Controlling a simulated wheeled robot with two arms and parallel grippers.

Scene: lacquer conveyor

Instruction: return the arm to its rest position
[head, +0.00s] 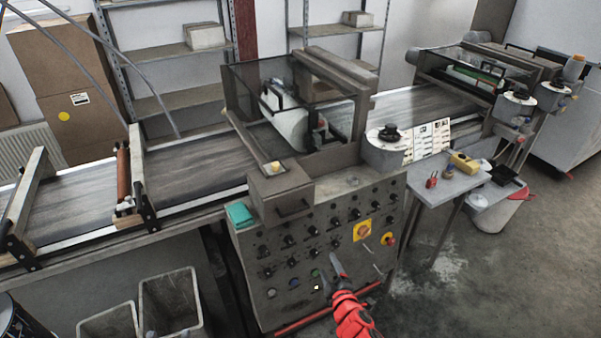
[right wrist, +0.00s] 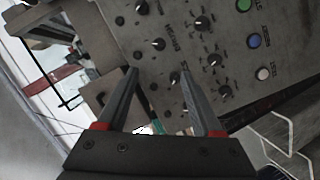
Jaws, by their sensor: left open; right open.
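My right gripper (head: 328,269) is in front of the control panel (head: 330,232) of the lacquer machine, at the end of my red arm (head: 352,316). In the right wrist view, the two grey fingers of the right gripper (right wrist: 160,73) are spread apart with nothing between them. Behind them that view shows the tilted panel with black knobs and green, blue and white buttons. I cannot tell how far the fingertips are from the panel. My left gripper does not show in either view.
The conveyor belt (head: 190,170) runs behind the panel. A teal cloth (head: 239,214) lies on the machine's ledge. A side table (head: 445,183) holds a red padlock (head: 432,180) and a yellow item (head: 464,163). Two grey bins (head: 170,300) stand lower left. The floor at right is open.

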